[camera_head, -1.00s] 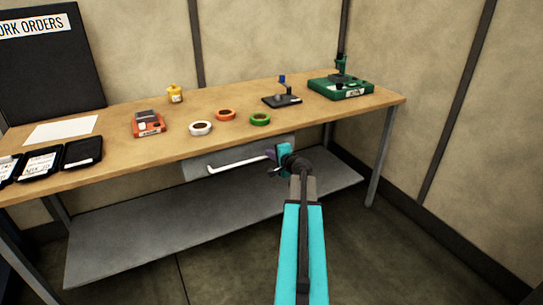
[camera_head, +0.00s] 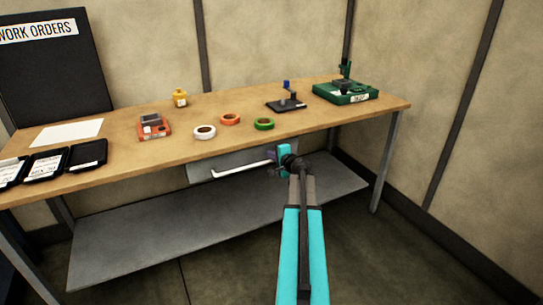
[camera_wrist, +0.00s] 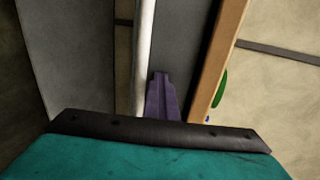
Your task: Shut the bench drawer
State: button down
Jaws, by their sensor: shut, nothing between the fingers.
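The bench drawer (camera_head: 203,170) has a grey front below the bench top's front edge. A long white bar handle (camera_head: 240,169) runs along it. I cannot tell whether a gap remains behind the front. My gripper (camera_head: 271,157) is shut and empty, at the right end of the handle, and hides that part of the drawer. In the wrist view the purple fingertips (camera_wrist: 161,92) are together, in front of the grey drawer front (camera_wrist: 182,55). The white handle (camera_wrist: 143,50) runs just left of them. I cannot tell whether the fingers touch the front.
The wooden bench top (camera_head: 330,112) holds tape rolls (camera_head: 230,119), an orange device (camera_head: 153,127), a yellow bottle (camera_head: 180,97), a black fixture (camera_head: 286,104), a green press (camera_head: 345,92) and black trays (camera_head: 88,154). A grey lower shelf (camera_head: 180,230) lies beneath. The floor at right is clear.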

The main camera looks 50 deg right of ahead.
jog(key=shift+s+a+r, duration=0.15)
jog(key=shift+r, duration=0.15)
jog(key=v, duration=1.3)
jog(key=shift+s+b, duration=0.15)
jog(key=shift+b, duration=0.15)
jog(key=shift+f, duration=0.15)
